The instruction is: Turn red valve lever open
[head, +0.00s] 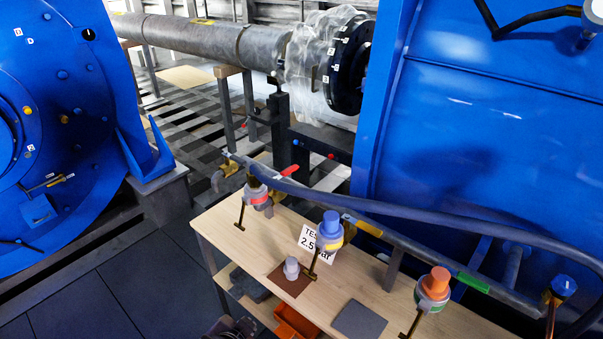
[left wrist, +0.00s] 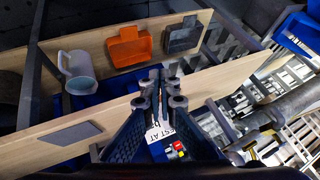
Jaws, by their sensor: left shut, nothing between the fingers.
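The red valve lever (head: 290,170) shows in the head view on the pipe above the left end of the wooden bench. My left gripper (left wrist: 158,80) is shut and empty in the left wrist view, pointing over the edge of a wooden board. I cannot identify the lever in the left wrist view. My right gripper is in neither view.
Valves with a blue cap (head: 331,223) and an orange cap (head: 437,280) stand along the bench (head: 225,240). An orange bin (left wrist: 130,45) and a light mug (left wrist: 77,72) show in the wrist view. Large blue machines flank the bench.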

